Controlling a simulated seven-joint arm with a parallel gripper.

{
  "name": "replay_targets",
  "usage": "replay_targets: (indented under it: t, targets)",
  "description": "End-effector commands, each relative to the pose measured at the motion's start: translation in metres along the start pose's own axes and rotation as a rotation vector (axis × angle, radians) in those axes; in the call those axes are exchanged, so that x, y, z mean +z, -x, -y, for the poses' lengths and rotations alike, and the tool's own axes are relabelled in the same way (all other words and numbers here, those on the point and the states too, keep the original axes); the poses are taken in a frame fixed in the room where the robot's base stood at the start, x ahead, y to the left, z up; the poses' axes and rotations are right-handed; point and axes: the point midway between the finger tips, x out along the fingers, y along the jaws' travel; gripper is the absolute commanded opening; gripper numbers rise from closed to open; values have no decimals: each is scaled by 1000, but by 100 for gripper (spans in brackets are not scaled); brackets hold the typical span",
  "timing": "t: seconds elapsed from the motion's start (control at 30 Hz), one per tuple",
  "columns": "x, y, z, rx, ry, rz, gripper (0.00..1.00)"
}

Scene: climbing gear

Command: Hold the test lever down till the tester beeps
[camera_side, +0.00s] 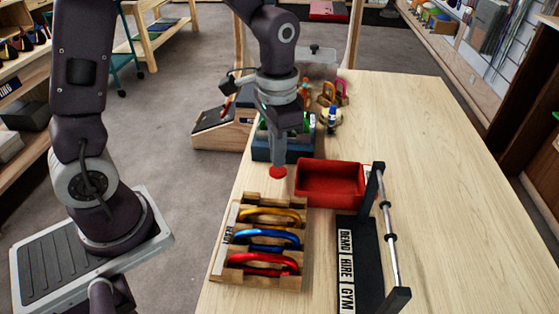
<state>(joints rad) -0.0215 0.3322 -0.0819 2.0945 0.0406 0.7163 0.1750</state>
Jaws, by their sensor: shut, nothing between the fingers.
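My gripper (279,158) points straight down over the near left part of the table, with its fingers shut and empty. A red round piece (277,172) shows right at the fingertips. It may be the knob of the test lever; I cannot tell whether the fingers touch it or are just above it. A dark blue box (267,152) stands right behind the gripper, partly hidden by it. It may be the tester, but this view does not make that clear. No lit signal can be made out.
A wooden rack (232,245) holds yellow, blue and red carabiners in front of the gripper. A red bin (330,184) and a black stand with a metal rail (389,237) are to the right. Bottles and small gear stand behind. The table's right side (440,170) is clear.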

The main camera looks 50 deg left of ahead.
Motion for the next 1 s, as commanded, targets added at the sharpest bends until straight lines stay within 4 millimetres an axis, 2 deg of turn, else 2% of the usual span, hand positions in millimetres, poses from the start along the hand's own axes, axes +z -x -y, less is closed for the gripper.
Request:
replay_targets:
  t: [0.57,1.0]
  targets:
    - [0,-1,0,0,0,0,0]
    - [0,-14,0,0,0,1,0]
